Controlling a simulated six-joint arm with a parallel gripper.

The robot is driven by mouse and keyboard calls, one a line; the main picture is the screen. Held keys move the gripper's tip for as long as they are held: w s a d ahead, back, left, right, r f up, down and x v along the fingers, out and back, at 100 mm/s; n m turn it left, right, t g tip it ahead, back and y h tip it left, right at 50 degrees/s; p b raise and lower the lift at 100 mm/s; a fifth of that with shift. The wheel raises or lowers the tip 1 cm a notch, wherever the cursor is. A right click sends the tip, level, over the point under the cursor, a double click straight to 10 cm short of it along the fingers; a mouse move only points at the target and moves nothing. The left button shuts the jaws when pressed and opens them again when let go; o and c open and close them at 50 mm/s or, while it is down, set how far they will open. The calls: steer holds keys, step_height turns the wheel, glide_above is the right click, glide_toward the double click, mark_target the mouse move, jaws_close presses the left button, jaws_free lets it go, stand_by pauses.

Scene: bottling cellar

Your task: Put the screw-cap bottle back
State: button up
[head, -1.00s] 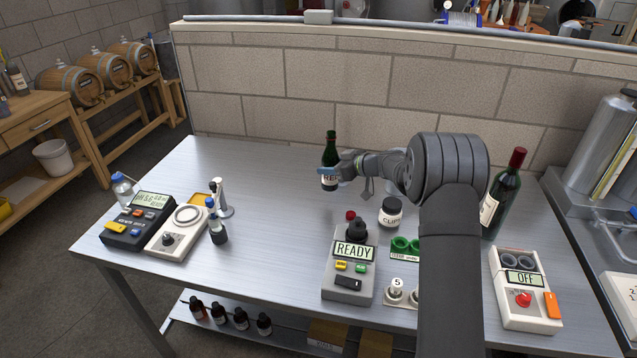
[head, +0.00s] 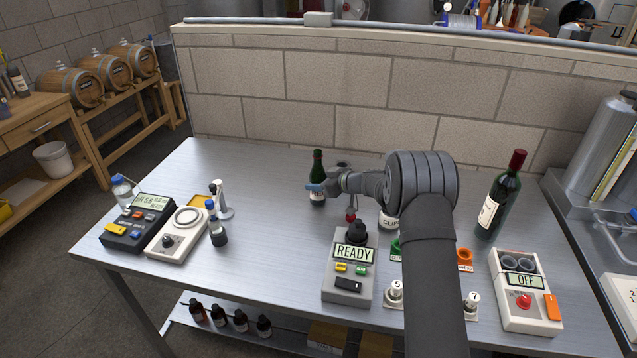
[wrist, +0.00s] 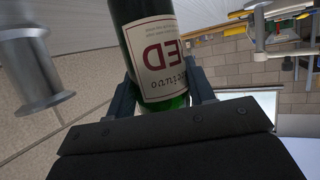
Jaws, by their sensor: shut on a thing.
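The screw-cap bottle (head: 317,167) is small and dark green with a white label. It stands upright in my gripper (head: 318,187), over the middle back of the steel table. In the wrist view the bottle (wrist: 132,28) rises between both fingers of my gripper (wrist: 158,97), and its label reads RED upside down. My gripper is shut on the bottle's lower part. I cannot tell whether its base touches the table. The cap is too small to make out in the head view and out of frame in the wrist view.
A device reading READY (head: 347,285) stands in front. A jar (head: 387,222) is partly hidden by my arm. A taller red-topped wine bottle (head: 497,205) and a device reading OFF (head: 525,300) stand right. Meters and small bottles occupy the left. The table (head: 265,185) left of the held bottle is clear.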

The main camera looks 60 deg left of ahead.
steer(key=shift+f, duration=0.1)
steer(key=o, duration=1.3)
steer(key=shift+c, duration=0.2)
steer(key=shift+w+d+r, duration=0.1)
steer(key=shift+d+r, duration=0.05)
steer(key=shift+r, duration=0.1)
steer(key=v, duration=1.1)
steer(key=shift+d, duration=0.3)
steer(key=shift+w, duration=0.1)
